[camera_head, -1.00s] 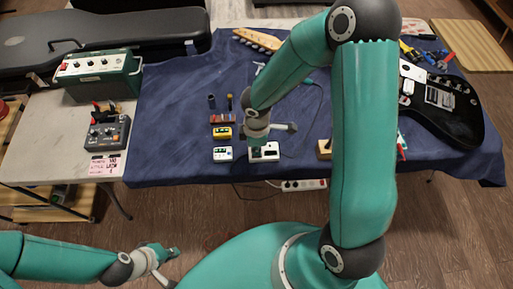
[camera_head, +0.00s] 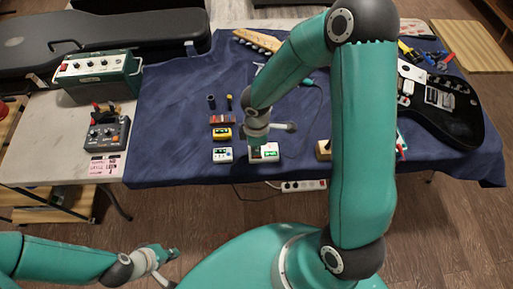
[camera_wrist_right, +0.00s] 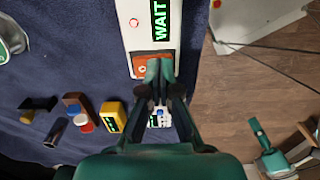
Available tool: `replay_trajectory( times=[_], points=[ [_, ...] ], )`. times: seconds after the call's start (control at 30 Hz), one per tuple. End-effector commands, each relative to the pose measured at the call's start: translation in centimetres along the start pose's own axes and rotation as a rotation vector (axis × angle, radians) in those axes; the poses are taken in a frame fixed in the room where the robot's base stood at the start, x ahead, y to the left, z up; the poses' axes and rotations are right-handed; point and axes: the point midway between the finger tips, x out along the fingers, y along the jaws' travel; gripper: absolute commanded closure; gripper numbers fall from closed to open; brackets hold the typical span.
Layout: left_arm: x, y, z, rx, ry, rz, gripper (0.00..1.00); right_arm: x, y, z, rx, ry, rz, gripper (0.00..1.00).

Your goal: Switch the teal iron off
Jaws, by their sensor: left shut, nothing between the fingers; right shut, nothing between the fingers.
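A white box (camera_head: 267,156) with a lit green display stands near the front edge of the blue cloth. In the right wrist view, the white box (camera_wrist_right: 133,38) shows the word WAIT, a small red light and an orange-brown switch (camera_wrist_right: 139,66). My right gripper (camera_wrist_right: 160,74) is shut and empty, with its fingertips at the switch end; I cannot tell whether they touch it. In the head view my right gripper (camera_head: 256,145) points down over the box. A teal iron handle (camera_head: 308,82) lies behind with a dark cable. My left gripper (camera_head: 170,254) is shut and empty, away from the table.
A yellow box (camera_head: 221,133) and a small white-blue box (camera_head: 222,155) stand left of the white box. A black guitar (camera_head: 445,108) lies at the right. A green amplifier (camera_head: 98,70) and grey mixer (camera_head: 107,134) stand at the left. A power strip (camera_head: 304,186) hangs below the front edge.

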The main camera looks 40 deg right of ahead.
Motion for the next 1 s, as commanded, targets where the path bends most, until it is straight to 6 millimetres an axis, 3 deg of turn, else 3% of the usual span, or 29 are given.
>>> replay_trajectory(
  times=[0.63,0.9,1.0],
  points=[
    [-1.0,0.4,0.0,0.000,0.000,0.000,1.00,-0.9,0.8,0.0,0.000,0.000,0.000,1.00],
    [-4.0,1.4,0.0,0.000,0.000,0.000,1.00,-5.0,0.4,-0.2,-0.003,0.001,0.002,1.00],
    [-3.4,1.2,0.0,0.000,0.000,0.000,1.00,-6.6,0.2,-0.2,-0.001,0.002,0.006,1.00]
  ],
)
